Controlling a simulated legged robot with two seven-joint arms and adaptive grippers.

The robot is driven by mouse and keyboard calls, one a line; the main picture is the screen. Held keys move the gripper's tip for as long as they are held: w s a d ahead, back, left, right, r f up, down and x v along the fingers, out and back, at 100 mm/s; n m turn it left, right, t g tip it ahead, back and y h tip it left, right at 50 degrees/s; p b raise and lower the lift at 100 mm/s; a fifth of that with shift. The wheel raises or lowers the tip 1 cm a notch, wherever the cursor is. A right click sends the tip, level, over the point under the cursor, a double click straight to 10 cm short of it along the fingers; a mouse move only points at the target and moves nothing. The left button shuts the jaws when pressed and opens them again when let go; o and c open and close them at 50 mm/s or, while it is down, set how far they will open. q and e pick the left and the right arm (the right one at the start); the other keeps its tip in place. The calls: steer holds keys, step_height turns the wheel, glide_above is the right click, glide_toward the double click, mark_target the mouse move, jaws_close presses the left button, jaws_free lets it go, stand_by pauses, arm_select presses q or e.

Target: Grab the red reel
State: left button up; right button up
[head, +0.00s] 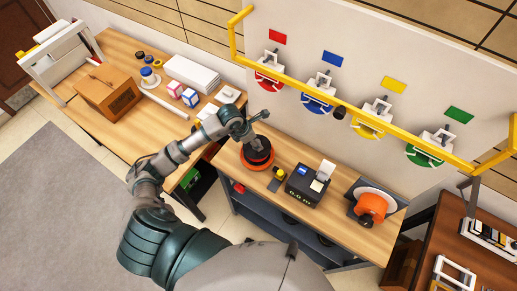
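The red reel (268,80) hangs on the back wall panel at the left end of a row of reels, below a red label (278,37). A white bracket partly covers it, and the yellow rail passes close by. My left arm reaches up from the lower left. My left gripper (262,131) is in front of the wall, below and to the left of the red reel and apart from it. Its fingers look spread and empty, above a black and orange-red round device (257,155) on the table. My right gripper is not in view.
Blue (318,104), yellow (367,128) and green (424,156) reels hang to the right. A yellow rail (350,110) runs before the panel. The wooden table (330,222) holds a black display box (307,187) and an orange device (372,208). A cluttered desk stands left.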

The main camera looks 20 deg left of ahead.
arm_select(q)
steer(key=f, duration=0.1)
steer(key=w+f, duration=0.1)
steer(key=f, duration=0.1)
steer(key=shift+w+a+f, duration=0.1)
steer(key=shift+a+f, duration=0.05)
steer(key=shift+f, duration=0.05)
steer(key=shift+d, duration=0.2)
steer(key=shift+c, duration=0.5)
steer(key=shift+d+r, duration=0.15)
steer(key=shift+d, duration=0.1)
steer(key=c, duration=0.8)
jaws_close()
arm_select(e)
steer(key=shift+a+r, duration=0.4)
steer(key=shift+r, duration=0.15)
arm_select(q)
steer(key=shift+a, duration=0.15)
